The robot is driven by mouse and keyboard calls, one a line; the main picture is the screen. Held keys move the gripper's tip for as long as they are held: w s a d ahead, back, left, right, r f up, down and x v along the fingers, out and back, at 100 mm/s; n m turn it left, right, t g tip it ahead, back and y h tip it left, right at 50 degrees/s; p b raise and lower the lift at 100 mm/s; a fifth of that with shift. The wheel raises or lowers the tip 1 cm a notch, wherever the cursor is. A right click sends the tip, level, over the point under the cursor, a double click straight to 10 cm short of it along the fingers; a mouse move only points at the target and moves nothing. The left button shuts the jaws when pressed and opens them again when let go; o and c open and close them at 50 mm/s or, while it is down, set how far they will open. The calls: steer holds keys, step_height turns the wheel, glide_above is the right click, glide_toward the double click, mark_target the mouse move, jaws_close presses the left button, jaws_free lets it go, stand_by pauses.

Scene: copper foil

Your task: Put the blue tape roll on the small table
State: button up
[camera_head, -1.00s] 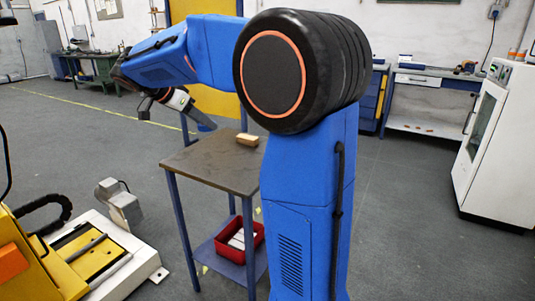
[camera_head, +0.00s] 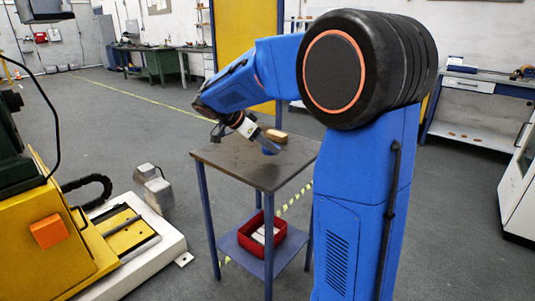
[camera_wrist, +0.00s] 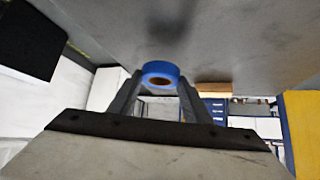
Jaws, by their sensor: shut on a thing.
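The blue tape roll (camera_wrist: 160,70) is a short ring with a brown core, held between the two fingers of my gripper (camera_wrist: 160,82) in the wrist view. In the head view the gripper (camera_head: 268,143) is over the small table (camera_head: 240,168), and a bit of the blue roll (camera_head: 268,152) shows below its fingers. The small table has a dark top and blue legs; its top (camera_wrist: 245,50) fills the upper part of the wrist view. The roll is close to the top; I cannot tell whether they touch.
A wooden block (camera_head: 276,135) lies on the table's far part, near the gripper. A red bin (camera_head: 252,238) with white items stands on the lower shelf. A yellow machine (camera_head: 70,250) is at the left. The table top's near half is clear.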

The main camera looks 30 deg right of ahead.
mark_target(263, 150)
steer(key=shift+f, duration=1.7)
steer(key=shift+f, duration=0.15)
steer(key=o, duration=1.1)
steer(key=shift+c, duration=0.2)
steer(key=v, duration=1.2)
steer(key=s+a+f+n+t+y, duration=0.1)
steer(key=s+a+f+n+y, duration=0.1)
steer(key=s+n, duration=0.4)
steer(key=s+a+f+n+t+y, duration=0.2)
steer(key=s+f+n+y, duration=0.2)
steer(key=s, duration=1.1)
steer(key=s+a+f+n+t+y, duration=0.2)
steer(key=s+f+n+y, duration=0.1)
steer(key=s+f+n, duration=0.4)
steer(key=s+n, duration=0.1)
steer(key=s, duration=0.2)
steer(key=shift+s+a+f+n, duration=0.2)
steer(key=shift+a+f+n, duration=0.05)
steer(key=shift+f+n, duration=0.1)
